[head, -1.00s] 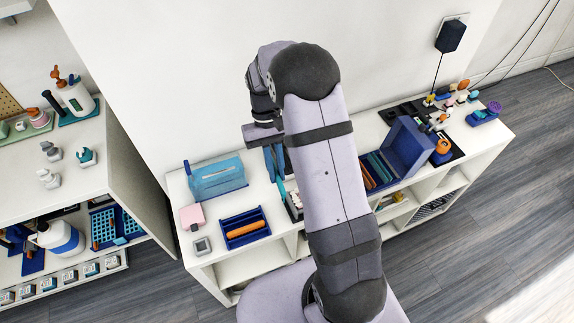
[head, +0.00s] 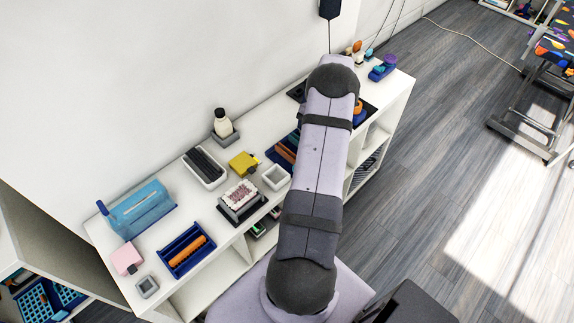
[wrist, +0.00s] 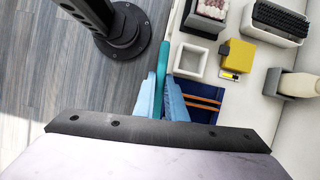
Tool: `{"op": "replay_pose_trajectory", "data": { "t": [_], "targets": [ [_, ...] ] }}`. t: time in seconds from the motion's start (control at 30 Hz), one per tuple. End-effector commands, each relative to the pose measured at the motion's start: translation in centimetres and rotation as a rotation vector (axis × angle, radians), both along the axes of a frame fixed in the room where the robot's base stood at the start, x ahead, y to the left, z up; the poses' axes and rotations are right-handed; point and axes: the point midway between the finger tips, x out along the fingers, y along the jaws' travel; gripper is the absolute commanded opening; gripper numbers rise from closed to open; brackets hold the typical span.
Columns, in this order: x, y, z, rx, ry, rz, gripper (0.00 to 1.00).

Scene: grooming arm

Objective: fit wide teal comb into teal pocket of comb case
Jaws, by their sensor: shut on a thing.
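My gripper (wrist: 161,88), with light blue fingers in the wrist view, is shut on a long teal comb (wrist: 163,55). The comb sticks out beyond the fingertips. The dark blue comb case (wrist: 207,112) lies just right of the fingers in that view, with orange strips in it and part of it hidden by my gripper. In the head view the case (head: 285,148) is mostly hidden behind my arm. My gripper and the comb are hidden there too. I cannot make out the teal pocket, and the comb appears outside the case.
In the wrist view a white square tray (wrist: 191,61), a yellow block (wrist: 237,54) and a black brush (wrist: 279,19) stand near the case. A bottle (head: 222,124) stands against the wall. Floor (wrist: 50,60) shows left of the comb, past the white top's edge.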

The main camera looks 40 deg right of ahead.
Motion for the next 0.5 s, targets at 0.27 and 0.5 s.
{"op": "replay_pose_trajectory", "data": {
  "t": [0.27,0.5],
  "targets": [
    [5.4,-4.5,1.2,0.000,-0.003,-0.587,0.00],
    [8.2,-7.3,2.5,0.001,-0.002,-1.079,0.00]
  ]
}}
